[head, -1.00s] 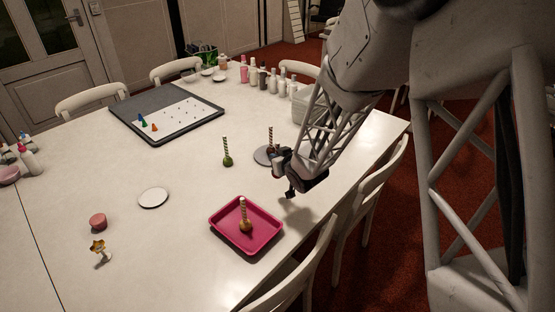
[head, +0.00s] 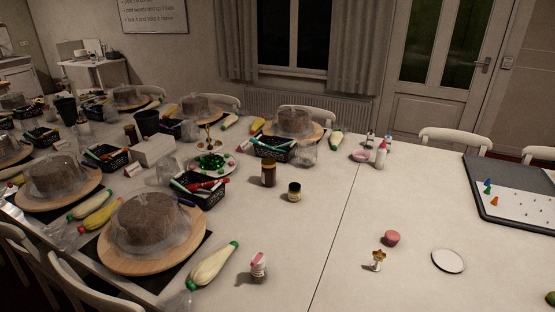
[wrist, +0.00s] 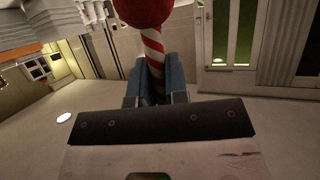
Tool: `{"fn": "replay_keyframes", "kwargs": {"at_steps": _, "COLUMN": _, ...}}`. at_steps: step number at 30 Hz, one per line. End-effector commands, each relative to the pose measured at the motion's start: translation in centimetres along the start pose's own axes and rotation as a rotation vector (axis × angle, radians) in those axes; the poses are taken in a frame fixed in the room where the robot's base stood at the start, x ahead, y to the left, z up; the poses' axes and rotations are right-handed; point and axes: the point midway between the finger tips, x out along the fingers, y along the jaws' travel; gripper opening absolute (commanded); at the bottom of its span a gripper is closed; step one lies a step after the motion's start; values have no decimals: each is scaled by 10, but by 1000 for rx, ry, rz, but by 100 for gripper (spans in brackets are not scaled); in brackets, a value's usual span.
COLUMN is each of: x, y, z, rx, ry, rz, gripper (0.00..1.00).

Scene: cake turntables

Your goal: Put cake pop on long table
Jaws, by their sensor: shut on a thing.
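My gripper (wrist: 154,86) is shut on the striped stick of a cake pop (wrist: 153,50), seen in the wrist view. The cake pop has a red ball and a red-and-white stick, and its top is cut off by the picture edge. The gripper and the held cake pop are not in the head view. A long white table (head: 325,215) fills the head view, with a seam running across it. A green round thing (head: 551,298) is cut off at the right edge of the head view.
The left part holds wrapped brown cakes (head: 152,222) on round wooden turntables (head: 125,262), piping bags (head: 212,265), black baskets (head: 205,197) and jars (head: 294,191). A pink cup (head: 392,238), gold figure (head: 378,260) and white disc (head: 448,261) stand right of the seam. Bare tabletop lies around the seam.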

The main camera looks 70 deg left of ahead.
Motion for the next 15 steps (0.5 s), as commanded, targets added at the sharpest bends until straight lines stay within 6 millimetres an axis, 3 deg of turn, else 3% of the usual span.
{"fn": "replay_keyframes", "kwargs": {"at_steps": 8, "x": -14, "y": 0, "z": -35, "rx": -1, "ry": 2, "rz": 0, "gripper": 0}}
{"fn": "replay_keyframes", "kwargs": {"at_steps": 15, "x": 4, "y": -40, "z": -41, "rx": -34, "ry": -1, "rz": -82, "gripper": 0}}
